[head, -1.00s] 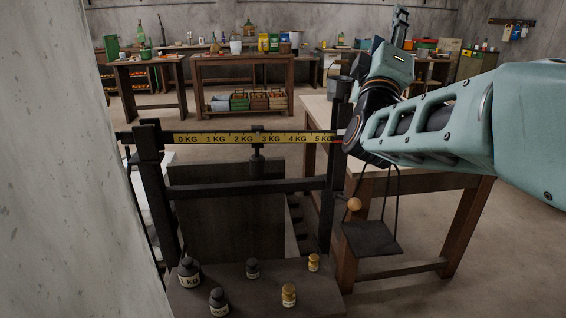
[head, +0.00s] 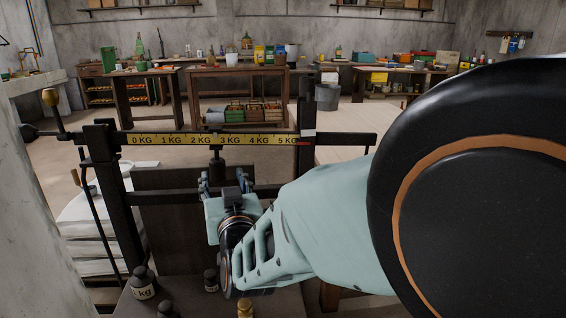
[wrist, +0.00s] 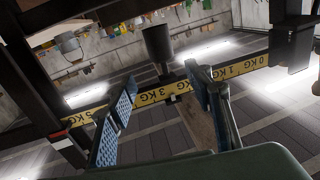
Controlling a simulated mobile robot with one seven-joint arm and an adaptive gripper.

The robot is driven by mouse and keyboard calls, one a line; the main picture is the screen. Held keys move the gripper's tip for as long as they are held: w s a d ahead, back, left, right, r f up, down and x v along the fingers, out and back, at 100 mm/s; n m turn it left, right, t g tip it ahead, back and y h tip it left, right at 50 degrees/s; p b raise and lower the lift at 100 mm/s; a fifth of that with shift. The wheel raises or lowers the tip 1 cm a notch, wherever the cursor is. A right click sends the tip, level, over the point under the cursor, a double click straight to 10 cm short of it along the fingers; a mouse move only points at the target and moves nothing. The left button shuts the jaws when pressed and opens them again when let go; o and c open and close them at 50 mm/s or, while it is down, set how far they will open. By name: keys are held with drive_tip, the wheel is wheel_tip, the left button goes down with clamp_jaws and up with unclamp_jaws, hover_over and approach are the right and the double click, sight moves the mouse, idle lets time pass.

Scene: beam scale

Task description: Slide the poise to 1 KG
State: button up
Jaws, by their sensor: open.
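The yellow scale beam (head: 172,140) runs level between two dark posts, with marks from 0 KG at the left to 5 KG at the right. The dark poise (head: 217,155) hangs on it between the 2 KG and 3 KG marks. In the wrist view the beam (wrist: 240,68) looks turned over, and the poise (wrist: 157,43) shows as a dark cylinder. My gripper (head: 226,183) is open, just below the poise in the head view. In the wrist view my gripper (wrist: 160,84) has its fingers apart, with the poise showing between and beyond them; no contact is clear.
A dark crossbar (head: 160,196) runs below the beam. Posts stand at the left (head: 108,180) and right (head: 307,115). Small weights, including a dark one (head: 143,284), stand on the platform below. Pale sacks (head: 88,235) lie at the left. Workbenches line the back.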

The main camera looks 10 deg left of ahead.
sight(218, 166)
drive_tip(key=b+x, duration=0.1)
drive_tip(key=x, duration=0.9)
drive_tip(key=shift+w+a+f+b, duration=0.2)
drive_tip(key=shift+w+a+b, duration=0.05)
drive_tip(key=shift+a+b, duration=0.1)
drive_tip(key=shift+c, duration=0.4)
clamp_jaws()
